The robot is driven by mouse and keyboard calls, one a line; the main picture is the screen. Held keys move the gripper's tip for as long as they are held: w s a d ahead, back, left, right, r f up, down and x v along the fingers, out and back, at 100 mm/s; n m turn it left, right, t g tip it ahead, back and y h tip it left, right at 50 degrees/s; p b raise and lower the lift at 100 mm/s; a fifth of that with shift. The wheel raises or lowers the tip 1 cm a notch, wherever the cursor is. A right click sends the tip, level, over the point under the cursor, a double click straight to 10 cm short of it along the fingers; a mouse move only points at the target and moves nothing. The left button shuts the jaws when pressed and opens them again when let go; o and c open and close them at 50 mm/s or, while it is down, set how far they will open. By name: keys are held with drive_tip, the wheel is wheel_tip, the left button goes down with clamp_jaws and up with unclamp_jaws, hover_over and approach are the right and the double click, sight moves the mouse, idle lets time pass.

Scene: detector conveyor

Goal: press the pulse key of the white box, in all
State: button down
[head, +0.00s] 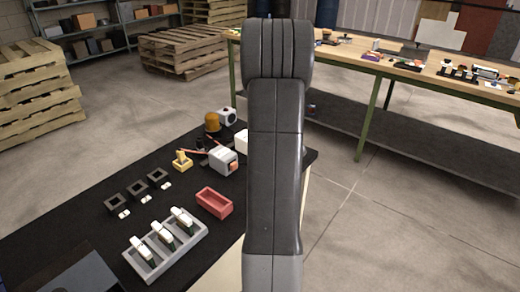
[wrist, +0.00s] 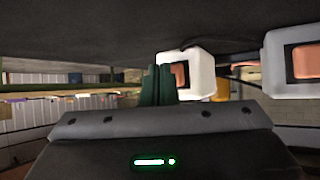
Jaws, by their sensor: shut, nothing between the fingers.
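Two white boxes with orange-pink faces show in the wrist view: a nearer-centre white box (wrist: 203,73) and a second white box (wrist: 283,88) at the right edge. In the head view one white box (head: 221,156) stands on the black table, and another white box (head: 241,141) is partly hidden by my arm. My gripper (wrist: 157,72) shows its dark green fingertips closed together, empty, overlapping the left side of the nearer-centre box in the picture. I cannot tell whether they touch it. I cannot tell which part is the pulse key. The head view hides my gripper behind my arm.
The black table (head: 75,228) also holds a red tray (head: 214,202), a grey rack (head: 190,239) with several white-topped pieces, dark square frames (head: 137,190), a yellow piece (head: 181,161) and an amber dome (head: 212,122). A wooden workbench (head: 350,62) stands behind at right.

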drive_tip(key=shift+w+a, duration=0.4)
drive_tip(key=shift+a, duration=0.2)
idle(1.0)
idle(0.5)
drive_tip(key=shift+s+d+p, duration=0.3)
drive_tip(key=shift+s+d, duration=0.35)
drive_tip(key=shift+d, duration=0.3)
drive_tip(key=shift+s+d+p, duration=0.4)
drive_tip(key=shift+s+d, duration=0.35)
drive_tip(key=shift+d, duration=0.3)
drive_tip(key=shift+s+d+p, duration=0.35)
drive_tip(key=shift+s+d, duration=0.4)
drive_tip(key=shift+d, duration=0.25)
